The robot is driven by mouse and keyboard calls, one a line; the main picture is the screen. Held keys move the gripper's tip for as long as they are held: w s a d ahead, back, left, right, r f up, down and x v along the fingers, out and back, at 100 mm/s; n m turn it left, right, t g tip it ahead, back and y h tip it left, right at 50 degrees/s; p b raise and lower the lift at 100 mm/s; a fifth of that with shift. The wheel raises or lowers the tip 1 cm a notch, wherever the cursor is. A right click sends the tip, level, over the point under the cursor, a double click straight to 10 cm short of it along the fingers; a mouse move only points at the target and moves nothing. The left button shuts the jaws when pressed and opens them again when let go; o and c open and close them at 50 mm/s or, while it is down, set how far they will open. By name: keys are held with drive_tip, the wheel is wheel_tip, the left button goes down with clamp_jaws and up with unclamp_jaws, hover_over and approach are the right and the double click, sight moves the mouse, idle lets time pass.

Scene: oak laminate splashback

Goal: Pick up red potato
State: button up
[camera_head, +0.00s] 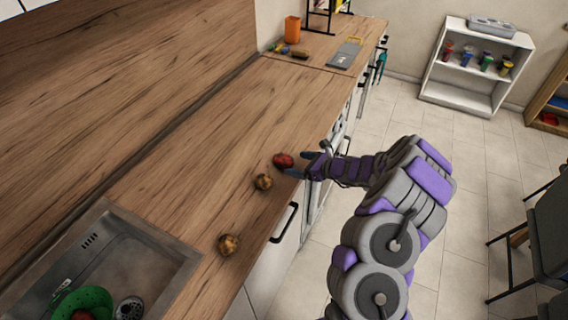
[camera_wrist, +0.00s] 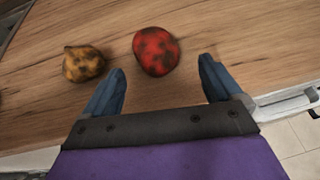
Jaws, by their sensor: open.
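The red potato (camera_head: 283,160) lies on the wooden worktop near its front edge. It is red with dark patches, and in the wrist view (camera_wrist: 156,51) it sits just ahead of the fingertips, slightly left of the middle of the gap. My gripper (camera_head: 303,165) is right beside it in the head view. In the wrist view my gripper (camera_wrist: 162,82) has two blue fingers spread apart with nothing between them. Whether a finger touches the potato cannot be told.
A brown-yellow potato (camera_head: 263,182) lies just left of the red one, also in the wrist view (camera_wrist: 83,64). Another (camera_head: 229,244) lies nearer the sink (camera_head: 150,262), which holds a green colander (camera_head: 84,300). An orange cup (camera_head: 292,29) stands at the far end. The worktop's middle is clear.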

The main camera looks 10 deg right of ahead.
sight(292, 162)
drive_tip(key=b+x, duration=0.1)
drive_tip(key=x, duration=0.3)
drive_tip(key=shift+w+a+f, duration=0.1)
drive_tip(key=shift+w+a, duration=0.1)
drive_tip(key=shift+a, duration=0.2)
drive_tip(key=shift+w+a, duration=0.3)
drive_tip(key=shift+a, duration=0.05)
drive_tip(key=shift+c, duration=0.4)
drive_tip(key=c, duration=1.1)
drive_tip(key=shift+c, duration=0.2)
